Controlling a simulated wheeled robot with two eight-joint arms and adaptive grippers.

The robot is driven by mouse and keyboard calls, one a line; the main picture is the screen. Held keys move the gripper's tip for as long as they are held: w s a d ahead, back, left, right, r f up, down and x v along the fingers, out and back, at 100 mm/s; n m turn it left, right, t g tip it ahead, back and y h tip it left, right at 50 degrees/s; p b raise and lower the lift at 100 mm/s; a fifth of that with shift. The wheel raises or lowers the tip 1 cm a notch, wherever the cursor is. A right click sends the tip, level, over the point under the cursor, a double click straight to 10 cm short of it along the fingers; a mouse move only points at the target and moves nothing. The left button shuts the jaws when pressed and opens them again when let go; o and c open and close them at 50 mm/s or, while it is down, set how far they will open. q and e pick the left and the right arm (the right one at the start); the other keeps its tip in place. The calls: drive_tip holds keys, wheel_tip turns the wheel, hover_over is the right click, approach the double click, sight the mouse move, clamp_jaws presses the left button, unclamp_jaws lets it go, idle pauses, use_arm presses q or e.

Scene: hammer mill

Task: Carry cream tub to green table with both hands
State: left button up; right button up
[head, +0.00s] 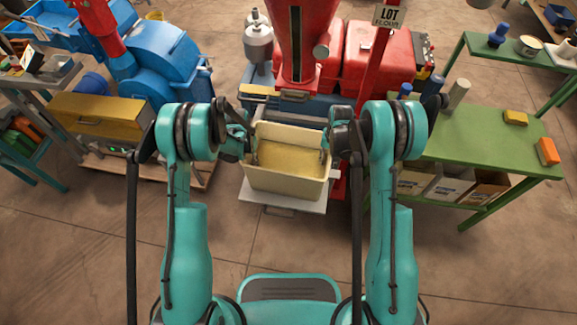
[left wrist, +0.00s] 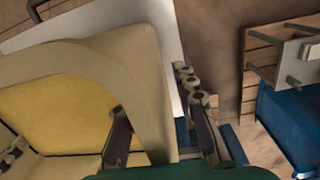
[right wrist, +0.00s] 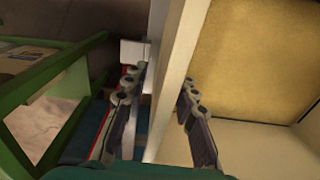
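The cream tub (head: 287,184), with yellow material inside, sits upright on a pale grey shelf (head: 285,208) below the red mill. My left gripper (head: 248,150) is at the tub's left wall. In the left wrist view its fingers (left wrist: 160,105) stand apart, one inside the tub and one outside. My right gripper (head: 329,150) is at the right wall. In the right wrist view its fingers (right wrist: 158,95) straddle the tub wall (right wrist: 172,75), spread apart. Firm contact with the walls is not visible. The green table (head: 480,147) stands to the right.
On the green table are a grey cylinder (head: 459,93), a yellow block (head: 515,118) and an orange block (head: 547,151); its middle is clear. Boxes (head: 447,185) sit beneath it. The red mill (head: 305,40) rises behind the tub. A blue machine (head: 165,60) stands left.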

use_arm(q)
clamp_jaws()
use_arm(e)
clamp_jaws()
use_arm(q)
drive_tip(key=shift+r, duration=0.2)
use_arm(e)
drive_tip(key=shift+w+r, duration=0.1)
drive_tip(key=shift+r, duration=0.05)
